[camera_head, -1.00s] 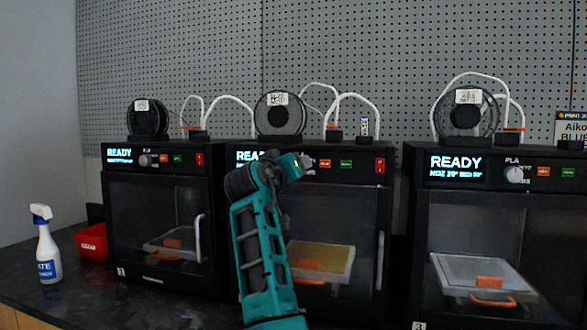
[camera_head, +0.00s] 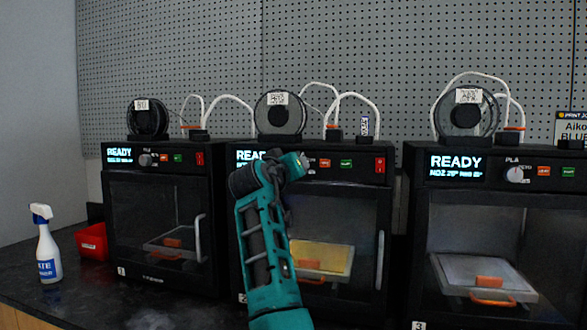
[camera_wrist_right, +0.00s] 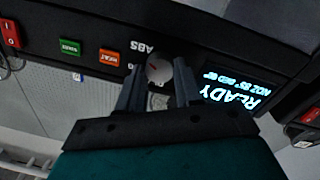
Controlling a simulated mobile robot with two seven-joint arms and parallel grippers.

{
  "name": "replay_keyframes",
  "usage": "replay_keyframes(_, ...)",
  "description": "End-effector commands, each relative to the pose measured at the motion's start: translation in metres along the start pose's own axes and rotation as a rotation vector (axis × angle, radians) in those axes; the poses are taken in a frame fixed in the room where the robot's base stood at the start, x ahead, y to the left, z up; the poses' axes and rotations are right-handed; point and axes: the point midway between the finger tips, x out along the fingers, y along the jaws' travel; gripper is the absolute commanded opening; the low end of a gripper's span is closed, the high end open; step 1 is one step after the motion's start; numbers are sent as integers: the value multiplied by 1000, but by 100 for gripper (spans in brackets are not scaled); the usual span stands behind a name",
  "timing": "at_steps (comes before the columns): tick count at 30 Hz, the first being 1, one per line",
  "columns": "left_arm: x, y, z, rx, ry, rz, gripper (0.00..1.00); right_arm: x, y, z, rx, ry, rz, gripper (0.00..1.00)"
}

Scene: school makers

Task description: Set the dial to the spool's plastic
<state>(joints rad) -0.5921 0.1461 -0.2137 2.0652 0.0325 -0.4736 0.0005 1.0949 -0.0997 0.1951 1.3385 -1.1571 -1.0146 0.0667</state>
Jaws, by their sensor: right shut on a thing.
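The middle printer (camera_head: 365,215) carries a black spool (camera_head: 279,115) on top; the print on its white label (camera_head: 277,98) is too small to read for sure. My right gripper (camera_head: 304,163) is at this printer's control panel and hides the dial in the head view. In the right wrist view, which is upside down, my right gripper (camera_wrist_right: 156,82) is shut on the round grey dial (camera_wrist_right: 158,70), one finger on each side. A red pointer mark shows on the dial's face. "ABS" (camera_wrist_right: 143,46) is printed beside it; other lettering is partly covered by the fingers. My left gripper is not in view.
Green (camera_wrist_right: 69,47) and orange (camera_wrist_right: 109,57) buttons and a red switch (camera_wrist_right: 10,33) sit along the panel; the lit screen reads READY (camera_wrist_right: 228,100). Similar printers stand left (camera_head: 160,215) and right (camera_head: 500,225). A spray bottle (camera_head: 47,250) and red bin (camera_head: 92,241) stand far left.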

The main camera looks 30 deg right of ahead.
Motion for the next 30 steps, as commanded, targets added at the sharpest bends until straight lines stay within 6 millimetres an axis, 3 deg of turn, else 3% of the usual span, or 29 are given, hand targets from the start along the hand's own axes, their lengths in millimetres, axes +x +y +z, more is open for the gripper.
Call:
replay_keyframes(14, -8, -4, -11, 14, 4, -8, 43, 0, 1, -2, -97, 3, 2, 4)
replay_keyframes(30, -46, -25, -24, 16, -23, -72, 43, 0, 2, -4, -569, 30, 15, 4)
